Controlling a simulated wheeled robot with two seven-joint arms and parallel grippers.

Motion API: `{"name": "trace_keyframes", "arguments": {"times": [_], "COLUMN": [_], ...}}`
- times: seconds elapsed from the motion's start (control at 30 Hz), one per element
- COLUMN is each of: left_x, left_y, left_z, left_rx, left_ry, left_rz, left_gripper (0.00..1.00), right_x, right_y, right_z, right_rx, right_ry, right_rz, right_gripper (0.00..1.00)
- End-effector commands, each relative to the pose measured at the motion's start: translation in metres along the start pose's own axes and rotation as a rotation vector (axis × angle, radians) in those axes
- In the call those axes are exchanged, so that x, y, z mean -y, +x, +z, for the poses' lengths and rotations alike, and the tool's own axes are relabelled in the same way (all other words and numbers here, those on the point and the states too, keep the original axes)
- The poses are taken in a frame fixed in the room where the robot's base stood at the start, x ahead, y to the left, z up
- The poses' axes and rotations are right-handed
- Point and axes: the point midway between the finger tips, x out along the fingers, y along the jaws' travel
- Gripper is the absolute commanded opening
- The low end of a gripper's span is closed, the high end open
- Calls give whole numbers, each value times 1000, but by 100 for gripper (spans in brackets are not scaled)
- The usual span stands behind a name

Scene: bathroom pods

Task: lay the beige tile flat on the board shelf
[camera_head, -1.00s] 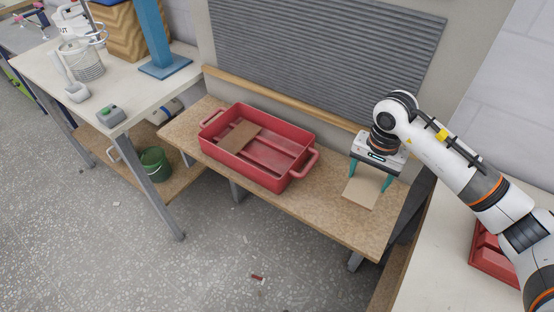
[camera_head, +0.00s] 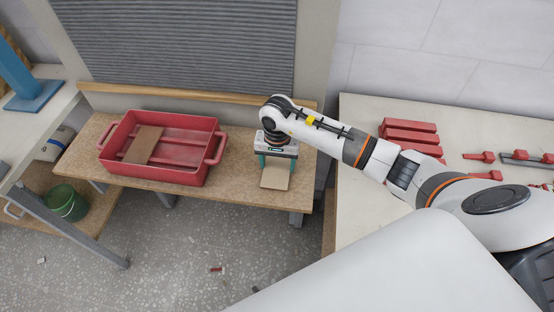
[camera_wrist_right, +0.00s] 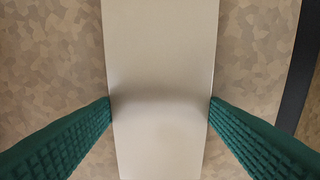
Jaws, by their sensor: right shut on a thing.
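The beige tile (camera_head: 275,178) is between the green fingers of my right gripper (camera_head: 275,167), over the right end of the board shelf (camera_head: 228,190). In the right wrist view the tile (camera_wrist_right: 160,55) shows its broad face, roughly parallel to the speckled board. A finger of my right gripper (camera_wrist_right: 160,108) presses on each long edge. The tile is at or just above the board; I cannot tell whether it touches. My left gripper is not in view.
A red crate (camera_head: 206,178) with a brown piece (camera_head: 144,145) inside stands on the shelf, left of the tile. A ribbed grey panel (camera_head: 190,45) rises behind. A pale table (camera_head: 360,112) with red parts stands at right. A green bucket (camera_head: 65,203) is at lower left.

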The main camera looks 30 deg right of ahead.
Motion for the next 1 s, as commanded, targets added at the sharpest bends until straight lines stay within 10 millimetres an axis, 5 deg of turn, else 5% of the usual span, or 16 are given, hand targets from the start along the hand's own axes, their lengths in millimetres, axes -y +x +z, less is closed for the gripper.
{"name": "trace_keyframes", "arguments": {"times": [0.33, 0.37, 0.5, 0.83, 1.0], "left_x": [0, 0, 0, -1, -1], "left_y": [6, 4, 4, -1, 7], "left_z": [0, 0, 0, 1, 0], "left_rx": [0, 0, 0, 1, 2], "left_ry": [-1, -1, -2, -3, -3], "left_rz": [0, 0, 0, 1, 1], "left_gripper": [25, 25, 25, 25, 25], "right_x": [-1, 0, -1, -1, -1], "right_y": [4, 3, 2, -2, -24], "right_z": [1, 1, 1, 0, 2], "right_rx": [3, 2, 1, 0, 6], "right_ry": [0, 0, 0, 0, -2], "right_rz": [3, 2, 2, 2, 5], "right_gripper": [40, 71, 90, 90, 90]}}
